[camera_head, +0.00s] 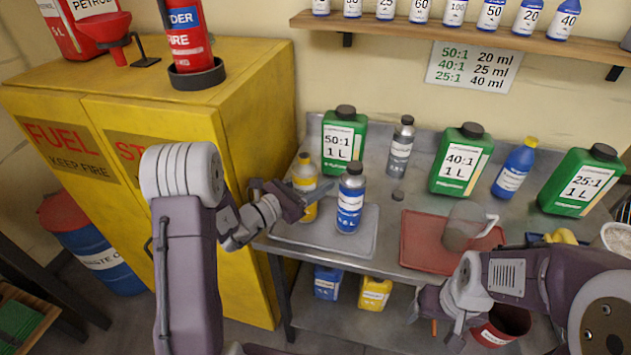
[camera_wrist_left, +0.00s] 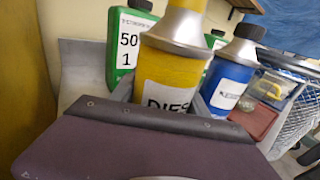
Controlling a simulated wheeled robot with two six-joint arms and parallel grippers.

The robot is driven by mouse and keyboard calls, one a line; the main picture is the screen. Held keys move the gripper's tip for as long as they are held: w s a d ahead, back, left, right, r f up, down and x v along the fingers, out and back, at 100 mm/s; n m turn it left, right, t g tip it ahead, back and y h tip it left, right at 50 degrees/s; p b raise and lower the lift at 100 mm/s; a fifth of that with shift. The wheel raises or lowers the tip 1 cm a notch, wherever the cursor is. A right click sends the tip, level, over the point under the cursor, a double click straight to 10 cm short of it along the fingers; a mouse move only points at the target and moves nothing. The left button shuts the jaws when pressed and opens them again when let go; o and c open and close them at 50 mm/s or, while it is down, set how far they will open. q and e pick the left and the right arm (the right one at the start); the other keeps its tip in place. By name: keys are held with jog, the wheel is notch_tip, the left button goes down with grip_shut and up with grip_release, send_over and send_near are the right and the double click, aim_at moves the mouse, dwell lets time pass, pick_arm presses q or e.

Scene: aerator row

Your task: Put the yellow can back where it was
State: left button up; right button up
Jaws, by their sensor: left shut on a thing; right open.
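The yellow can (camera_head: 304,177) has a silver cone top and a white label. It stands upright at the left of the grey tray (camera_head: 283,236) on the bench; whether its base touches the tray I cannot tell. My left gripper (camera_head: 312,192) is shut on it, and the arm reaches in from the left. In the left wrist view the yellow can (camera_wrist_left: 172,72) fills the middle, its lower part hidden behind my gripper. My right gripper (camera_head: 442,318) is open and empty, low in front of the bench.
A blue can (camera_head: 350,203) stands on the tray close right of the yellow can. Behind are a green 50:1 jug (camera_head: 342,140) and a silver bottle (camera_head: 399,150). A red tray (camera_head: 425,250) with a clear jug (camera_head: 465,225) lies right. The yellow cabinet (camera_head: 250,110) borders the left.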

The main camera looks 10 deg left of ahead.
pick_arm(q)
jog(key=o, duration=1.5)
jog(key=shift+f, duration=0.15)
